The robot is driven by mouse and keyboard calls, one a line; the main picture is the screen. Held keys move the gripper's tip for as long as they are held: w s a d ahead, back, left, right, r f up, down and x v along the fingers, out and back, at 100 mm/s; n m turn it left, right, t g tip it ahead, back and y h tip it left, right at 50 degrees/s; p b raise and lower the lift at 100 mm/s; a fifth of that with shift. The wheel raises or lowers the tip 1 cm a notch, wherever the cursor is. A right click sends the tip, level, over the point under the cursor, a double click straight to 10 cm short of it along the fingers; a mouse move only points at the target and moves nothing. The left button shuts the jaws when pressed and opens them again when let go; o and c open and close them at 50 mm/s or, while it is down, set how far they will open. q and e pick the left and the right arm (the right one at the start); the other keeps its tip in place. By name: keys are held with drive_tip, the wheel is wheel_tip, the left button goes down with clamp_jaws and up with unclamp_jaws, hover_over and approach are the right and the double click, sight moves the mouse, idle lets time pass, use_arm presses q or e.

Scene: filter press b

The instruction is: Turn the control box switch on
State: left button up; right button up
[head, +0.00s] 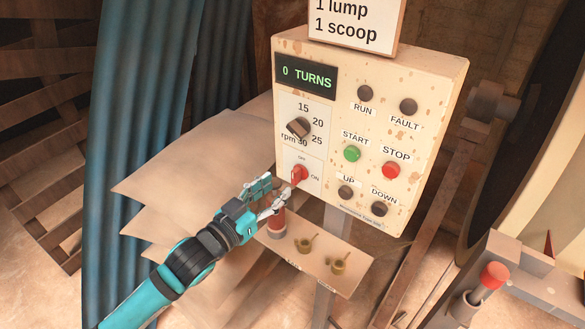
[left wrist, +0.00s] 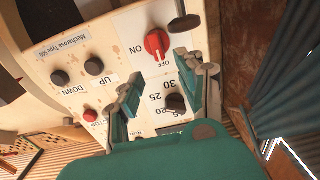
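The control box (head: 340,75) is a cream, rust-spotted panel on a post, in the middle of the head view. Its red rotary switch (head: 299,175) sits low on the left, with OFF marked above it and ON to its right. The switch shows upside down in the left wrist view (left wrist: 157,43), its handle in line with the OFF mark. My left gripper (head: 271,195) is open and empty, just left of and below the switch. In the left wrist view its two fingers (left wrist: 157,72) stand apart, short of the switch. My right gripper is not in view.
Above the switch is the rpm knob (head: 298,128); to the right are the green START (head: 352,153) and red STOP (head: 391,170) buttons. A shelf (head: 325,258) with small scoops hangs below the box. Paper sheets (head: 190,165) lie behind my left arm.

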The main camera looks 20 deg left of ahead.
sight(293, 174)
use_arm(q)
drive_tip(key=p+x, duration=0.1)
drive_tip(key=x, duration=0.6)
clamp_jaws()
